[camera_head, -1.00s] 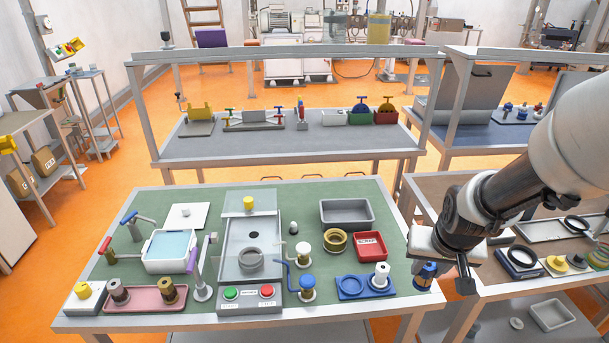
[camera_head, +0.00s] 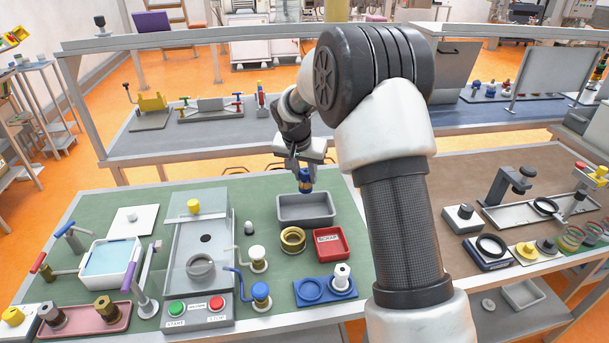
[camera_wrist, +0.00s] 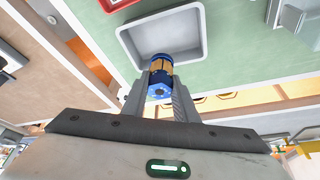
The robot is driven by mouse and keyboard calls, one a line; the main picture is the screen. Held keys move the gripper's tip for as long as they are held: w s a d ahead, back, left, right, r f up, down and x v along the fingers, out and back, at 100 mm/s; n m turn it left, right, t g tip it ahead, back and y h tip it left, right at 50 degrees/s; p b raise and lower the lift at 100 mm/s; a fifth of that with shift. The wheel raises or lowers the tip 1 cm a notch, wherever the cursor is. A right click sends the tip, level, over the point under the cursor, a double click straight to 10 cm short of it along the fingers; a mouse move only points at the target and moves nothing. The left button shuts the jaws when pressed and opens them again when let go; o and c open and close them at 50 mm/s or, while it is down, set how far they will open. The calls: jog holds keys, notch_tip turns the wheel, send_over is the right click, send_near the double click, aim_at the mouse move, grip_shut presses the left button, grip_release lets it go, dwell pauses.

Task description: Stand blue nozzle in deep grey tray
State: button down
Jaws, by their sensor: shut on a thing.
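The blue nozzle (camera_head: 305,183), with a brass-coloured band, is held in my gripper (camera_head: 304,167), which is shut on it. It hangs above the back part of the deep grey tray (camera_head: 306,221), which lies empty on the green bench top. In the wrist view the nozzle (camera_wrist: 161,76) sits between the two fingers, and its far end overlaps the near rim of the tray (camera_wrist: 128,40). The nozzle looks roughly upright in the head view. I cannot tell its exact height above the tray.
The red scrap bin (camera_head: 331,243) and a brass ring (camera_head: 292,239) stand just in front of the tray. A blue holder (camera_head: 310,291) with a white part is nearer the front edge.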

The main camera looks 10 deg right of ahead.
aim_at(305, 187)
jog(key=shift+f+b, duration=1.1)
jog(key=shift+f, duration=1.2)
jog(key=shift+f+b, duration=0.2)
jog(key=shift+b, duration=0.5)
jog(key=shift+f+b, duration=2.25)
jog(key=shift+f, duration=0.3)
dwell(0.4)
jog(key=c, duration=0.8)
grip_release()
jog(key=shift+s, duration=0.1)
jog(key=shift+o, duration=0.2)
jog(key=shift+r, duration=0.1)
jog(key=shift+r+p, duration=1.75)
jog(key=shift+r, duration=1.7)
